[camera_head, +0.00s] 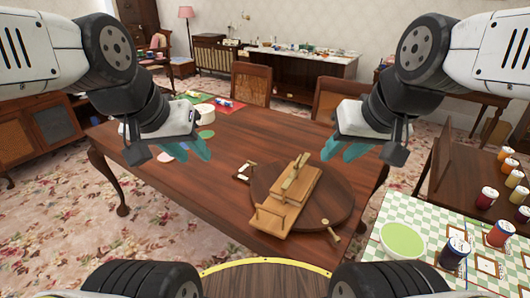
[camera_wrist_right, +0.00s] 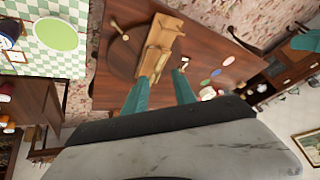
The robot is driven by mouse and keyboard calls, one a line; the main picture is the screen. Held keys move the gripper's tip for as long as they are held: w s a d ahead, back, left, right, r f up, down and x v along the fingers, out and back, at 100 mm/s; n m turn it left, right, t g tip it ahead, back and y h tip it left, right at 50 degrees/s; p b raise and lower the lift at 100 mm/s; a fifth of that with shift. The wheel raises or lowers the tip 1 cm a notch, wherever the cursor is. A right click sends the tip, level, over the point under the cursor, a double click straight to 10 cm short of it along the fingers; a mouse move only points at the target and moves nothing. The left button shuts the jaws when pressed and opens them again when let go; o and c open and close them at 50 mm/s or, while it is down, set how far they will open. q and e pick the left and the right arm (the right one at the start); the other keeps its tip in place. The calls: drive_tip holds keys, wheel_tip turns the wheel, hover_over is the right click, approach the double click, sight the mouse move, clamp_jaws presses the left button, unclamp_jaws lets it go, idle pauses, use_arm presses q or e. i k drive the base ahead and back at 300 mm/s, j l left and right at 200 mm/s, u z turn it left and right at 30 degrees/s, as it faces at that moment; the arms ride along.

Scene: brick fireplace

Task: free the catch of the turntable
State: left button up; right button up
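The turntable (camera_head: 338,203) is a round dark wooden disc on the table's near right part. A light wooden block-like piece (camera_head: 286,200) with raised parts lies across it; it also shows in the right wrist view (camera_wrist_right: 160,42). A small pale knobbed peg (camera_head: 330,231), perhaps the catch, sits at the disc's front right edge; its like shows in the right wrist view (camera_wrist_right: 119,29). My left gripper (camera_head: 188,153) is open and empty above the table's left part. My right gripper (camera_head: 345,152) is open and empty above and behind the turntable.
A white round container (camera_head: 205,113) stands farther back. At right, a checkered cloth (camera_head: 400,214) bears a green-filled bowl (camera_head: 403,240) and jars.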

sight(253, 165)
drive_tip(key=i+j, duration=0.5)
drive_tip(key=j, duration=0.25)
drive_tip(key=i+j, duration=0.25)
drive_tip(key=j, duration=0.1)
